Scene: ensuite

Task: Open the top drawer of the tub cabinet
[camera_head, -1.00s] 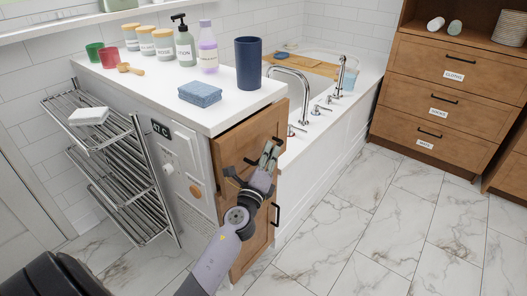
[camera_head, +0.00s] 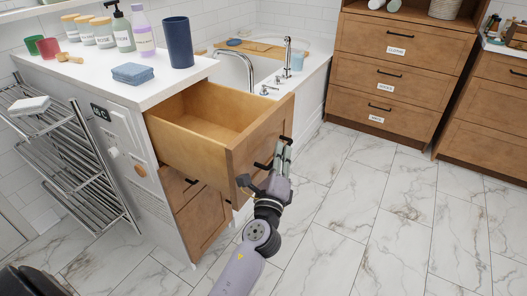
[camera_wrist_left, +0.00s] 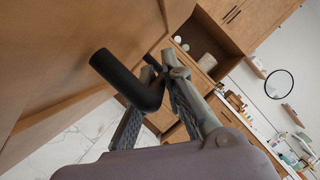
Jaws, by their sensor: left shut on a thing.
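The tub cabinet's top drawer (camera_head: 207,130) is pulled far out and its inside looks empty. My left gripper (camera_head: 285,152) is at the drawer's front, shut on the black bar handle (camera_head: 262,165). In the left wrist view the handle (camera_wrist_left: 128,80) passes between the gripper's fingers (camera_wrist_left: 160,105). The cabinet's white top (camera_head: 110,80) is above the drawer. The lower front (camera_head: 203,215) is closed below it. My right gripper does not show.
A blue tumbler (camera_head: 179,43) and a blue sponge (camera_head: 133,73) stand on the cabinet top, with bottles and jars behind. A chrome towel rack (camera_head: 80,160) is at the left. The marble floor (camera_head: 370,210) at the right is clear.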

